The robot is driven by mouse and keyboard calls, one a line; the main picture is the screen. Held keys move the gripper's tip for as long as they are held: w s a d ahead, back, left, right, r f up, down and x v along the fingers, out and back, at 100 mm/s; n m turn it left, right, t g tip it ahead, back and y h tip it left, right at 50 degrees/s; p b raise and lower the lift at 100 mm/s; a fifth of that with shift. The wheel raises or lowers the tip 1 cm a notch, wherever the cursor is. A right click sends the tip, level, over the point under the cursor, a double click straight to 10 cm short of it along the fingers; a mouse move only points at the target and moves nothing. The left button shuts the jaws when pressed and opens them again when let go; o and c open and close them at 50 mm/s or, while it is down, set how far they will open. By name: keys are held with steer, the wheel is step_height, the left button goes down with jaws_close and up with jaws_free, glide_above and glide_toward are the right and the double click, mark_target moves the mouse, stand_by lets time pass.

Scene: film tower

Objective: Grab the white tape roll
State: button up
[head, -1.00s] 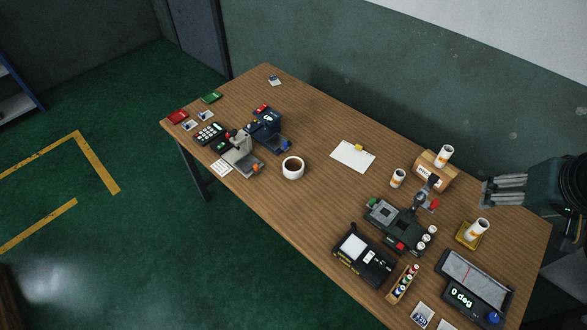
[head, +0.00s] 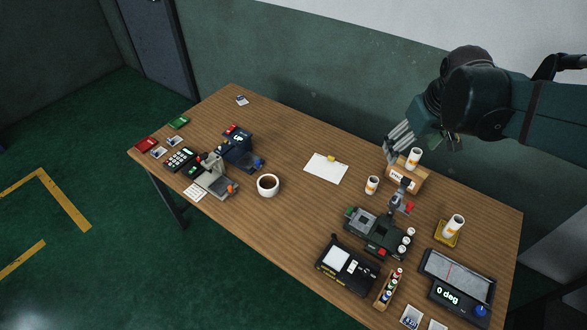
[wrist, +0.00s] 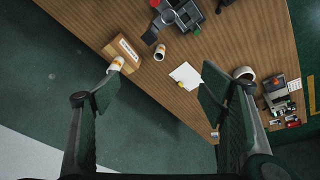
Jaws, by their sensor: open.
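The white tape roll (head: 268,193) appears as a short white ring with a dark brown middle, lying on the wooden table left of centre in the head view. In the wrist view the white tape roll (wrist: 243,71) shows beyond the right finger, which partly covers it. My gripper (head: 398,138) is open and empty, with its fingers hanging near the back edge of the table, right of the roll and well apart from it. In the wrist view my gripper (wrist: 157,90) has its two fingers spread wide with nothing between them.
A cardboard box (head: 405,180) with a white canister (head: 414,158) on it stands near my fingers. A white sheet (head: 326,168) lies between the box and the roll. Dark devices (head: 378,235) stand at the front right, another machine (head: 237,150) left of the roll.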

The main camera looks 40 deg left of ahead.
steer(key=a+f+n+g, duration=0.15)
steer(key=a+f, duration=0.25)
steer(key=a, duration=0.4)
steer(key=w+a+f+n, duration=0.1)
steer(key=a+f+n, duration=0.1)
steer(key=a+f, duration=0.45)
steer(key=a+f+n, duration=0.2)
steer(key=a, duration=0.8)
steer(key=s+a+f+n+g, duration=0.1)
steer(key=s+a+f, duration=0.3)
steer(key=a+f, duration=0.6)
steer(key=s+a+f+n+h+b, duration=0.1)
steer(key=s+a+f+n, duration=0.2)
steer(key=a+f, duration=0.6)
steer(key=s+a, duration=0.2)
steer(key=shift+s+a+f+g+h, duration=0.15)
steer(key=shift+a+f+g+h, duration=0.15)
steer(key=shift+f+g, duration=0.1)
steer(key=shift+n, duration=0.25)
steer(key=shift+f, duration=1.3)
